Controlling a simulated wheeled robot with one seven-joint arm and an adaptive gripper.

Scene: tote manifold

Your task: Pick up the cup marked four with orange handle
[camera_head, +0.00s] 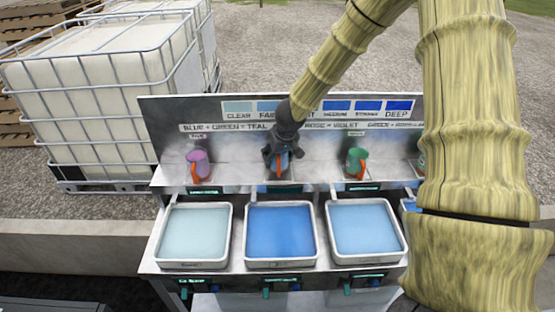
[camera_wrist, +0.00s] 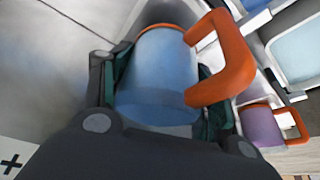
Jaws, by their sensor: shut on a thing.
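A blue cup with an orange handle (camera_head: 279,167) is at the middle of the shelf in the head view. My gripper (camera_head: 283,152) is over it, with its fingers on both sides of the cup. In the wrist view the blue cup (camera_wrist: 158,75) fills the middle, and its orange handle (camera_wrist: 228,62) points right. My gripper (camera_wrist: 158,100) is shut around the cup's body. No number shows on the cup in either view. I cannot tell whether the cup touches the shelf.
A purple cup (camera_head: 199,163) stands left and a green cup (camera_head: 357,160) right, both with orange handles. Trays of pale (camera_head: 194,232), deeper (camera_head: 281,232) and light blue (camera_head: 365,229) liquid lie in front. A labelled back panel (camera_head: 230,130) rises behind. A white caged tank (camera_head: 95,90) stands at left.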

